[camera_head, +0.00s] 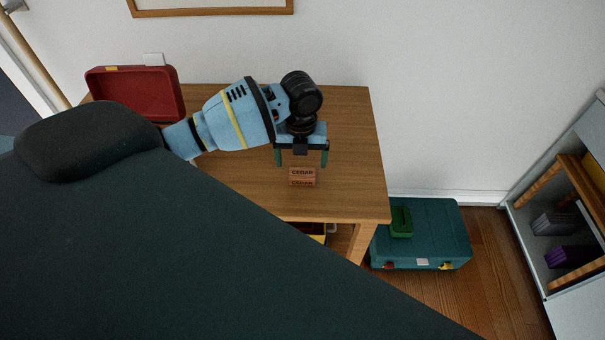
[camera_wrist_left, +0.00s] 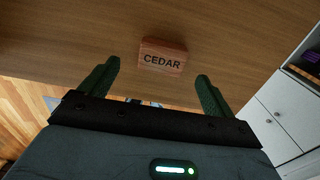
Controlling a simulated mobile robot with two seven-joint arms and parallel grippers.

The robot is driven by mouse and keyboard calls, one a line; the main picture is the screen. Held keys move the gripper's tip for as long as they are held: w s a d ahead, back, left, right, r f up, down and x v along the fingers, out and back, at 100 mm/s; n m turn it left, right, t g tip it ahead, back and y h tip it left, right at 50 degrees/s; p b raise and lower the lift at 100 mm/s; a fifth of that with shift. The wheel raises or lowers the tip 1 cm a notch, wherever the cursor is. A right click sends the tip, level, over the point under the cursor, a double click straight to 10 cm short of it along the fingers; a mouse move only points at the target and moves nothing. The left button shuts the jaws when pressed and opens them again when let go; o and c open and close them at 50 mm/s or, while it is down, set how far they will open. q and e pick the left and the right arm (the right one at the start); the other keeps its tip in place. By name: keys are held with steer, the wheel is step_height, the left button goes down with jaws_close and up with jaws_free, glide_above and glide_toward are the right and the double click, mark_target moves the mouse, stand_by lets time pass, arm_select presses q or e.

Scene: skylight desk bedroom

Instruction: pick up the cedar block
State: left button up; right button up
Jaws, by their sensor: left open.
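The cedar block (camera_head: 302,177) is a small reddish-brown block with "CEDAR" printed on it. It sits on the wooden desk (camera_head: 345,190) near the front edge. The block (camera_wrist_left: 163,57) also shows in the left wrist view, just beyond the fingertips and roughly centred between them. My left gripper (camera_head: 302,163) is open and empty, with its two green fingers (camera_wrist_left: 158,78) apart on either side of the block's line. In the head view the fingertips are just behind the block. The right gripper is not in view.
An open red case (camera_head: 135,93) stands on the desk at the back left. A teal suitcase (camera_head: 440,230) with a green object (camera_head: 401,221) on it lies on the floor right of the desk. A shelf unit (camera_head: 560,225) stands at the far right. The desk around the block is clear.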

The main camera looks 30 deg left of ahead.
mark_target(302, 173)
arm_select(q)
step_height(302, 173, down, 4)
steer(key=shift+w+d+f, duration=0.1)
steer(key=shift+d+f, duration=0.05)
steer(key=c, duration=1.1)
steer(key=shift+o, duration=0.2)
steer(key=shift+r, duration=0.6)
steer(key=shift+s+a+r, duration=0.15)
steer(key=shift+s+r, duration=0.05)
steer(key=shift+r, duration=0.4)
steer(key=shift+s+a+r, duration=0.15)
steer(key=shift+s+r, duration=0.05)
steer(key=shift+r, duration=0.4)
steer(key=s+a, duration=0.2)
steer(key=s, duration=0.2)
steer(key=s+a+r, duration=0.1)
steer(key=s+a, duration=0.1)
steer(key=s, duration=0.2)
steer(key=s+a, duration=0.3)
steer(key=s, duration=0.2)
steer(key=shift+s+a+r, duration=0.1)
steer(key=shift+r, duration=0.1)
